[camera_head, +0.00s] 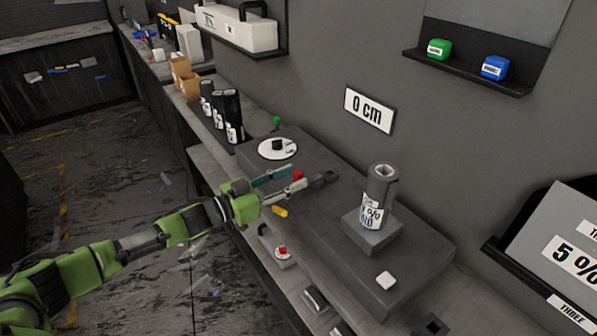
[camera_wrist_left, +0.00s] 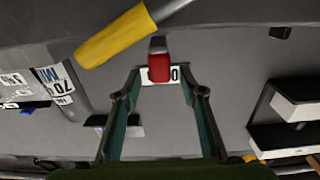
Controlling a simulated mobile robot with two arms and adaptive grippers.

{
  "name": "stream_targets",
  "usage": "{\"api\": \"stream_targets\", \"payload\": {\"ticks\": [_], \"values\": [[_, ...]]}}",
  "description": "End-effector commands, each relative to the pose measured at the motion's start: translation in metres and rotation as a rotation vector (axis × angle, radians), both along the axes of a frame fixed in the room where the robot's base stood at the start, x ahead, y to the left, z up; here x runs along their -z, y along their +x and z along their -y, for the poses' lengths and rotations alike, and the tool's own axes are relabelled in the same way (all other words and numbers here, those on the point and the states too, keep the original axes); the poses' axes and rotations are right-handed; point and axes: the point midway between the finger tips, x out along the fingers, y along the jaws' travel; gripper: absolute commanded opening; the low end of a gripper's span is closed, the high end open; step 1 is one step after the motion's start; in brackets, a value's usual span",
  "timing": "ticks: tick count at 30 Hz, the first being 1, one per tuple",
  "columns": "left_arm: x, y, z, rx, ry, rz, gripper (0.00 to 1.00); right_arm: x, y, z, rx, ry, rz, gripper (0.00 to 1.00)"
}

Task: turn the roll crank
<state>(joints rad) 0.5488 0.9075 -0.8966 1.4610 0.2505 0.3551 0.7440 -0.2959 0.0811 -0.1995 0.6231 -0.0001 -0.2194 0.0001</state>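A yellow handle (camera_head: 280,211) juts from the front of the grey machine (camera_head: 320,205), just below my left gripper. In the left wrist view the yellow handle (camera_wrist_left: 115,38) is large, on a metal rod, outside the fingers. It looks like the crank grip. My left gripper (camera_head: 297,179) is open, its fingers reaching over the machine's front edge. A red knob (camera_head: 298,174) shows by the fingertips. In the left wrist view the red knob (camera_wrist_left: 159,67) appears between the open fingers (camera_wrist_left: 163,80); contact cannot be told. A film roll (camera_head: 375,195) stands upright on a grey block. My right gripper is not in view.
A white disc (camera_head: 277,148) lies on the machine's far end. A red button box (camera_head: 282,252) sits at the bench front. Dark rolls (camera_head: 233,115) stand farther left. Floor at left is open.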

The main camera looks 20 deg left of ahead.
Motion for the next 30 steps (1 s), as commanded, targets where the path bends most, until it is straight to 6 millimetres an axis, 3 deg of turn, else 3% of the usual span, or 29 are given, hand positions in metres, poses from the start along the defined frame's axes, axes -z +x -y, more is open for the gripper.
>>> {"api": "stream_targets", "payload": {"ticks": [6,17,21,30], "values": [[-0.001,0.02,0.015,-0.001,-0.001,-0.001,0.38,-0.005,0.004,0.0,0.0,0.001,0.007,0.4],[0.001,0.023,0.017,-0.001,0.0,-0.001,0.38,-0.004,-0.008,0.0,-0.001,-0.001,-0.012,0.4],[0.001,0.023,0.017,-0.001,0.0,-0.001,0.01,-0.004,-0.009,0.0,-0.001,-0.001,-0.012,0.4],[0.0,0.02,0.013,0.001,0.001,-0.001,0.0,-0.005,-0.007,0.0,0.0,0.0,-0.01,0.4]]}}
